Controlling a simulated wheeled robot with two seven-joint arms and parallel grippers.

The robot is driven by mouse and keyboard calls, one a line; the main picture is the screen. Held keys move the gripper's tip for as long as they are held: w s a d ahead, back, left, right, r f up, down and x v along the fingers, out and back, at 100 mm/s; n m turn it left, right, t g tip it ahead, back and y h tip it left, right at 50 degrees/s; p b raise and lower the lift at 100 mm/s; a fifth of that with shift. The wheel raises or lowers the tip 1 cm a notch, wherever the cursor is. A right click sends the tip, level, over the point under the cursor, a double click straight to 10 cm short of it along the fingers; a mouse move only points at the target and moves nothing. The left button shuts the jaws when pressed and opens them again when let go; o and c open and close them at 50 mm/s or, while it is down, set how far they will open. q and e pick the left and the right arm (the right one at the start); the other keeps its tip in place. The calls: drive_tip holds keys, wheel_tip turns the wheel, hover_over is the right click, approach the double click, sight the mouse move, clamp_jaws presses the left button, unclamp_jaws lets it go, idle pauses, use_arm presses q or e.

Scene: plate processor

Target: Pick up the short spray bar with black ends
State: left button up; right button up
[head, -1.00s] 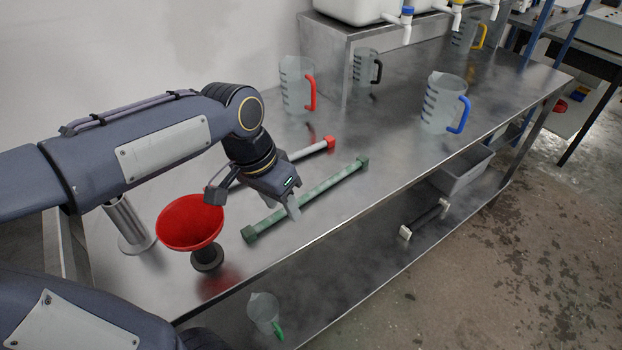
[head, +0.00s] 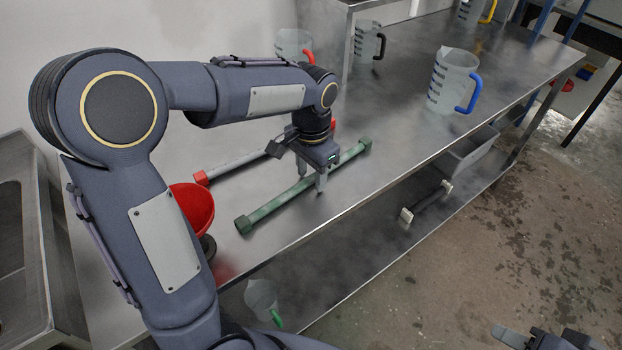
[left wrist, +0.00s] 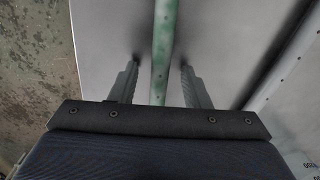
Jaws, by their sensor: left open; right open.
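My left gripper (head: 311,178) is open over the green spray bar (head: 268,208) on the steel table. In the left wrist view the green bar (left wrist: 163,45) runs between the two open fingers (left wrist: 160,80), with a gap on each side. I cannot tell how far down the fingers reach. A shorter dark bar with pale ends (head: 428,200) lies on the lower shelf. No bar with clearly black ends shows. A grey bar with red ends (head: 238,164) lies behind the green one. My right gripper (head: 512,337), open and empty, is partly cut off at bottom right.
A red funnel (head: 193,205) stands at the table's left, partly behind my left arm. Jugs with blue (head: 451,80), black (head: 367,43) and red (head: 293,45) handles stand further back. A grey bin (head: 470,150) and a small jug (head: 261,297) are on the lower shelf.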

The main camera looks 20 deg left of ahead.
use_arm(q)
drive_tip(key=shift+f, duration=0.2)
clamp_jaws()
